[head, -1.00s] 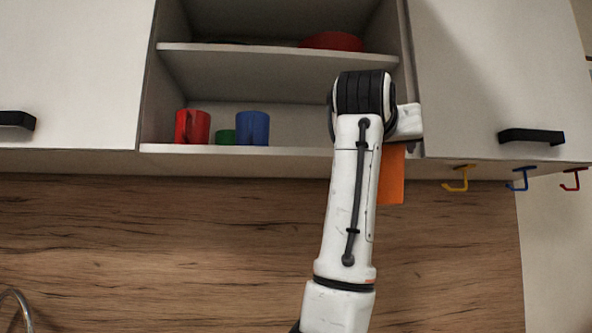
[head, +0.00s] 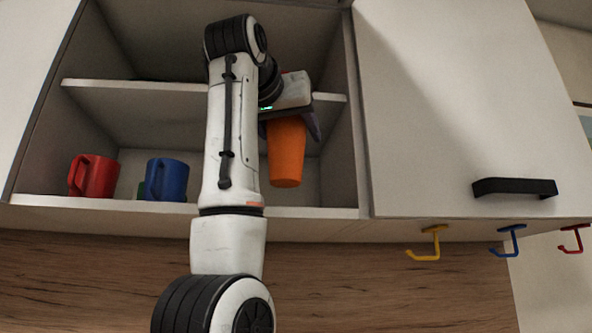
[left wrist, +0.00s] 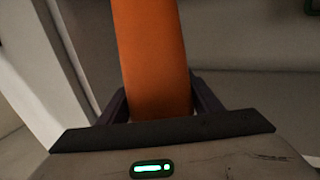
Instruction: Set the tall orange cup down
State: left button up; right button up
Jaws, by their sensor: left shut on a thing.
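The tall orange cup (head: 286,155) hangs below my left gripper (head: 290,122) in the head view, in front of the right part of the open cabinet's lower compartment. Its bottom shows a little above the level of the lower shelf's front edge (head: 300,212). In the left wrist view the cup (left wrist: 152,60) stands between the two dark fingers of the gripper (left wrist: 158,105), which is shut on it. The cup's top is hidden by the gripper in the head view. My right gripper is in neither view.
A red mug (head: 95,176) and a blue mug (head: 167,180) stand on the lower shelf at left, with a green cup (head: 141,190) mostly hidden behind the blue one. The middle shelf (head: 140,86) is above. A closed door (head: 450,110) with a black handle and several hooks (head: 430,243) are at right.

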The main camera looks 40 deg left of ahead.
pick_arm(q)
jog(key=w+a+f+p, duration=0.3)
jog(key=w+a, duration=0.1)
jog(key=w, duration=0.5)
jog(key=shift+a+f, duration=0.25)
jog(key=shift+f, duration=0.05)
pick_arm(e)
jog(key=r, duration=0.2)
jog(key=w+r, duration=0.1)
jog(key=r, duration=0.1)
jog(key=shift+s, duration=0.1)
pick_arm(q)
jog(key=shift+f, duration=0.1)
jog(key=o, duration=0.7)
jog(key=shift+o, duration=0.2)
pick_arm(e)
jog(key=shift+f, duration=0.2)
